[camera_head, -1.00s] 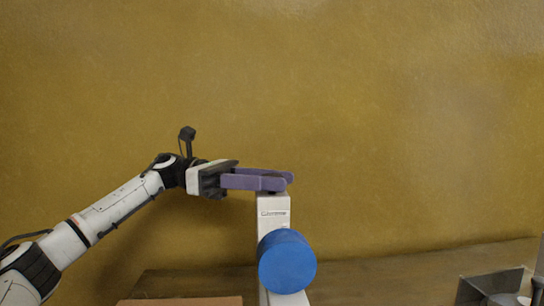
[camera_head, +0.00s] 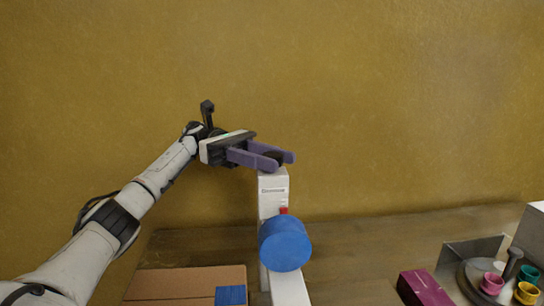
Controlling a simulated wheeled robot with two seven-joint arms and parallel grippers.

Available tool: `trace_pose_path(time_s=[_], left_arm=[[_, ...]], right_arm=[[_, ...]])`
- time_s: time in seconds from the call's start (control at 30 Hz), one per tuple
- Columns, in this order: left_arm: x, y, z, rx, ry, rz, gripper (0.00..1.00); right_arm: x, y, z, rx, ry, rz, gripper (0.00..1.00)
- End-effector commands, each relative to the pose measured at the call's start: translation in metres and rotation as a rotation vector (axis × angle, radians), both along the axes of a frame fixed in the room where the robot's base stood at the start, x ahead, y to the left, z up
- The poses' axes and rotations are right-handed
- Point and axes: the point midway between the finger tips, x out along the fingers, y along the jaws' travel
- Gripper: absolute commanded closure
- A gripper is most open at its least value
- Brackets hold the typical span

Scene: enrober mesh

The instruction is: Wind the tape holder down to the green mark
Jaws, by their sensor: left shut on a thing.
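A white upright column (camera_head: 272,196) stands on the table with a blue round tape roll (camera_head: 285,243) at its front, which I take to be on the tape holder. A small red patch (camera_head: 284,211) shows on the column just above the roll. A dark knob (camera_head: 274,156) sits on top of the column. My left gripper (camera_head: 277,158), with purple fingers, is shut on this knob, one finger on each side. I see no green mark; the roll hides part of the column. My right gripper is not in view.
A brown board (camera_head: 180,283) with a blue square (camera_head: 231,295) lies at front left. At right are a magenta box (camera_head: 423,288), a grey angled panel (camera_head: 474,250) and small pink (camera_head: 491,283), yellow (camera_head: 527,292) and teal (camera_head: 530,273) cups. The wooden table between is clear.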

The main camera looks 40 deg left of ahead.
Motion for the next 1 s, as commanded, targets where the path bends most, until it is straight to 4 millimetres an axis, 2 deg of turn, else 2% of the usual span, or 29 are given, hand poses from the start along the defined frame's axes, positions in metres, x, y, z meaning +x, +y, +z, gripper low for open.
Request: trace_pose_path(time_s=[0.13,0.17,0.27,0.53,0.67,0.77,1.0], left_arm=[[0.000,0.000,0.002,-0.003,-0.005,0.002,0.89],[0.000,0.000,0.002,-0.003,-0.005,0.002,0.65],[0.000,0.000,0.002,-0.002,-0.005,0.002,0.48],[0.000,0.000,0.001,-0.002,-0.002,0.002,0.47],[0.000,0.000,0.008,-0.001,-0.005,0.001,0.47],[0.000,0.000,0.023,-0.002,-0.009,0.001,0.47],[0.000,0.000,0.072,-0.003,-0.009,0.000,0.47]], right_arm=[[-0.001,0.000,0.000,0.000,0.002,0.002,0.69],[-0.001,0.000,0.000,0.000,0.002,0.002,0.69],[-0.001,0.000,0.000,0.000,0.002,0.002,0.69],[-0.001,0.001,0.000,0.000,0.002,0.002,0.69],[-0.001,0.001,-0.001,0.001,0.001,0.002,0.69],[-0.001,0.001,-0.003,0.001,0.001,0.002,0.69],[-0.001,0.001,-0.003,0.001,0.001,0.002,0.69]])
